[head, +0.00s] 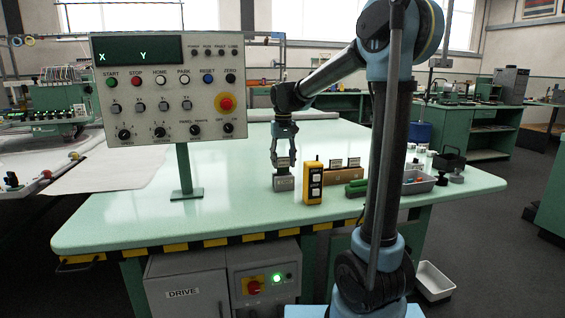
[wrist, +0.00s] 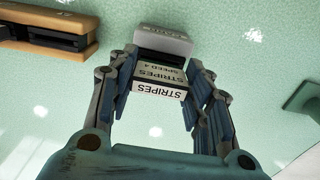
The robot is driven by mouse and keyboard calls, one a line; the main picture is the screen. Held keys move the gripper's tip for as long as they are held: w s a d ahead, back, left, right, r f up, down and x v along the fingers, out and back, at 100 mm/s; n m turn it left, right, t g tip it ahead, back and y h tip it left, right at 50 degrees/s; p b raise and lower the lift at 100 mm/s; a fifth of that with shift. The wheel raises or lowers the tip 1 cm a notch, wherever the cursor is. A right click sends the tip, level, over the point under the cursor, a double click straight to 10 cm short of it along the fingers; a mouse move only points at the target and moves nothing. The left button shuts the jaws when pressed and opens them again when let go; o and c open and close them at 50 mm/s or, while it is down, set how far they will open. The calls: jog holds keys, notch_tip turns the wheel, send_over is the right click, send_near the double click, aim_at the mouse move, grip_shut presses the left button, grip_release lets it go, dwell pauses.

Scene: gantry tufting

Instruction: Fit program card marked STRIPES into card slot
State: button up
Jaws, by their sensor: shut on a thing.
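The program card (wrist: 158,86) marked STRIPES is between the two fingers of my gripper (wrist: 163,85) in the wrist view, with its label upside down to the camera. My gripper is shut on it. The card slot looks to be the small grey block (wrist: 163,42) just beyond the card, lined up with it. In the head view my gripper (head: 284,161) points down right above the grey block (head: 284,183) on the green table. The card (head: 282,163) shows between the fingertips there. Whether its lower edge is inside the slot I cannot tell.
A yellow pendant (head: 313,183) stands close to the right of the block. A wooden rack (head: 345,170) with other cards is behind it, and a grey tray (head: 418,183) lies further right. The control panel (head: 170,88) stands on a post at left. The table's front left is clear.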

jog(key=shift+f, duration=1.25)
dwell(0.3)
jog(key=o, duration=1.3)
jog(key=shift+c, duration=0.2)
notch_tip(320, 180, up, 12)
jog(key=shift+f, duration=0.1)
